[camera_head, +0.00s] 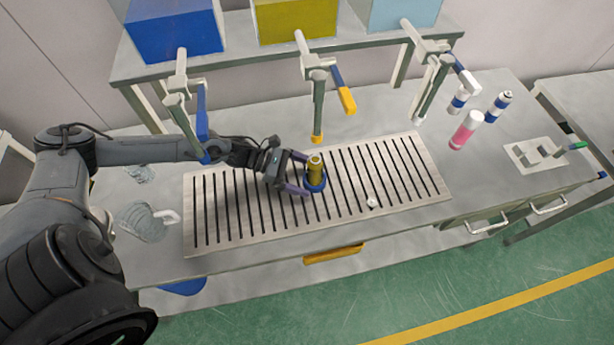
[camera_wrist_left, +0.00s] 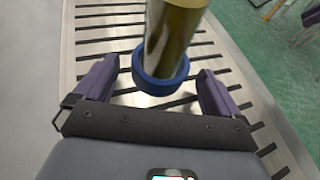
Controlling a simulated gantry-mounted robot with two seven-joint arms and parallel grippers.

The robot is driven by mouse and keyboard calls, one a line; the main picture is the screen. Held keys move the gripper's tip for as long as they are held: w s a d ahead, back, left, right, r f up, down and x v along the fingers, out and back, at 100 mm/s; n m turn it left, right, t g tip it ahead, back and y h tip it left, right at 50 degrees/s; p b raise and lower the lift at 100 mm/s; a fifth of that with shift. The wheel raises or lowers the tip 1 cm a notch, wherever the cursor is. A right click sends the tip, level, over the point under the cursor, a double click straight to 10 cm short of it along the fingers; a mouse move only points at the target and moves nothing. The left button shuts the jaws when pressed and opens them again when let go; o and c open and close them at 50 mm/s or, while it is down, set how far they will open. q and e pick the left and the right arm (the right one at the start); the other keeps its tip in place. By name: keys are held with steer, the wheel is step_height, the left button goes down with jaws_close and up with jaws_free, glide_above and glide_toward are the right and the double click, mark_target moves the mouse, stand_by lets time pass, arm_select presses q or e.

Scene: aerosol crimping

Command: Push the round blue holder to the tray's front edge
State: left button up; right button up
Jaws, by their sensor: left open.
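The round blue holder (camera_head: 315,186) stands on the slotted tray (camera_head: 232,234), near the tray's middle, with a gold can (camera_head: 315,165) upright in it. My left gripper (camera_head: 300,174) is open just left of the holder. In the left wrist view the blue holder (camera_wrist_left: 160,84) and gold can (camera_wrist_left: 172,38) are ahead of and between the purple fingers (camera_wrist_left: 158,86), with gaps on both sides. The can's top is cut off in that view. My right gripper is not in view.
A small white piece (camera_head: 371,202) lies on the tray right of the holder. Clamp-like stands (camera_head: 317,100) hang behind the tray. A pink-and-white can (camera_head: 466,130) and blue-and-white cans (camera_head: 499,106) stand at the right. Clear glassware (camera_head: 143,222) stands left of the tray. The tray's front strip is clear.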

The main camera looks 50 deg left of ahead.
arm_select(q)
steer(key=shift+w+d+f, duration=0.25)
steer(key=shift+w+d, duration=0.1)
steer(key=shift+d, duration=0.2)
steer(key=c, duration=1.1)
